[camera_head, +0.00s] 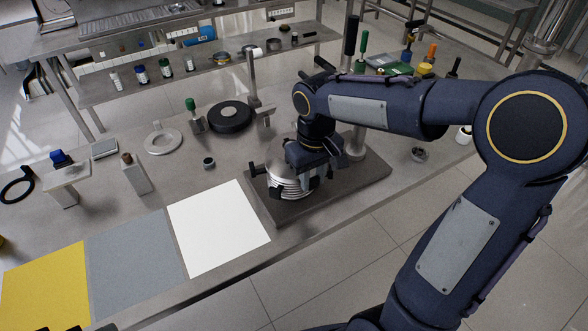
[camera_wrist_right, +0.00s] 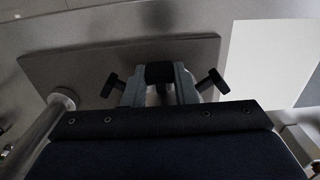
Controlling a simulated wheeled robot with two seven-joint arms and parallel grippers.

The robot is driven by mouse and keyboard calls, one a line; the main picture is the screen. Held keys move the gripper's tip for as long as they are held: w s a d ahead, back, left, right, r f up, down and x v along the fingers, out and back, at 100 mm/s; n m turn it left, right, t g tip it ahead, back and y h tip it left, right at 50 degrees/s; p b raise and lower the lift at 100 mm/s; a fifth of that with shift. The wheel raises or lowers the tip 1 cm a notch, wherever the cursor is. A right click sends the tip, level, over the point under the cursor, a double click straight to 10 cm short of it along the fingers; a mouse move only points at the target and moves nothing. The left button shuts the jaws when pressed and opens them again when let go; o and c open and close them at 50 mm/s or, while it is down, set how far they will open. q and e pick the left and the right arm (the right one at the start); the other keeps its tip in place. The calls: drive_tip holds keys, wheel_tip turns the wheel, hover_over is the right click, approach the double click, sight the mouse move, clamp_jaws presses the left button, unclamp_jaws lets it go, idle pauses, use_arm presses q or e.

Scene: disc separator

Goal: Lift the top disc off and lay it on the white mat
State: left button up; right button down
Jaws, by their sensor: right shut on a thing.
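A stack of silver metal discs (camera_head: 283,184) stands on a dark brown base plate (camera_head: 345,190) on the steel bench. My right gripper (camera_head: 290,182) is over the front of the stack and shut on the top disc, whose grip point is largely hidden behind the gripper. In the right wrist view my right gripper (camera_wrist_right: 160,85) points at the plate, with dark fingers in front of it; the disc itself cannot be made out there. I cannot tell whether the disc is clear of the stack. The white mat (camera_head: 218,228) lies empty to the left of the base plate.
A grey mat (camera_head: 137,262) and a yellow mat (camera_head: 45,290) lie left of the white mat. A metal post (camera_head: 357,140) stands on the plate behind the stack. A black round base (camera_head: 230,117), a pale ring (camera_head: 162,141) and a small dark cup (camera_head: 208,162) stand farther back.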

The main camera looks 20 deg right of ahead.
drive_tip(key=shift+r+p, duration=2.6)
drive_tip(key=shift+r, duration=0.7)
